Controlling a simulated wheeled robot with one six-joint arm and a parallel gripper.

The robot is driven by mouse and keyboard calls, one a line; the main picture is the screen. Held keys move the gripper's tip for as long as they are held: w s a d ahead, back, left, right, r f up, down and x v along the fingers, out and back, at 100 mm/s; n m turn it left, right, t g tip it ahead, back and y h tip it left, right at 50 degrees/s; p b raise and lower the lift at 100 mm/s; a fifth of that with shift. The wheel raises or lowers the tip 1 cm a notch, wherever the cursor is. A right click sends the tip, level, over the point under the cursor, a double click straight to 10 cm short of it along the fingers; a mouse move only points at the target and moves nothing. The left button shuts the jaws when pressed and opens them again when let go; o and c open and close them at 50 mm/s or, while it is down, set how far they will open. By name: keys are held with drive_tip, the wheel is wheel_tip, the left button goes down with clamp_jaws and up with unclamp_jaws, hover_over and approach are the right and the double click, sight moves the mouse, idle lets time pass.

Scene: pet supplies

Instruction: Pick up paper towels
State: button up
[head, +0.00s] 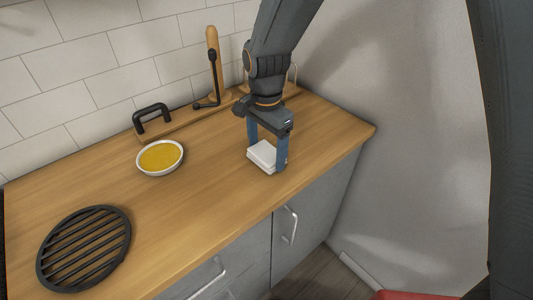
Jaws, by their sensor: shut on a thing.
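The paper towels (263,154) show as a small white folded stack near the right end of the wooden counter. My gripper (267,158) points down over them, with one blue finger on the far left side and one on the near right side. It is shut on the stack. The stack is at or just above the counter top; I cannot tell whether it touches the wood. The gripper's fingers hide part of its sides.
A white bowl of yellow contents (160,157) stands on the wooden counter (205,200) to the left. A round black grate (84,248) lies at the front left. A black handle (152,117) and a wooden upright holder (213,65) stand by the tiled wall. The counter's middle is clear.

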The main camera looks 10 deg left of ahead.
sight(267, 152)
wheel_tip(267, 152, up, 10)
drive_tip(key=b, duration=0.2)
idle(0.3)
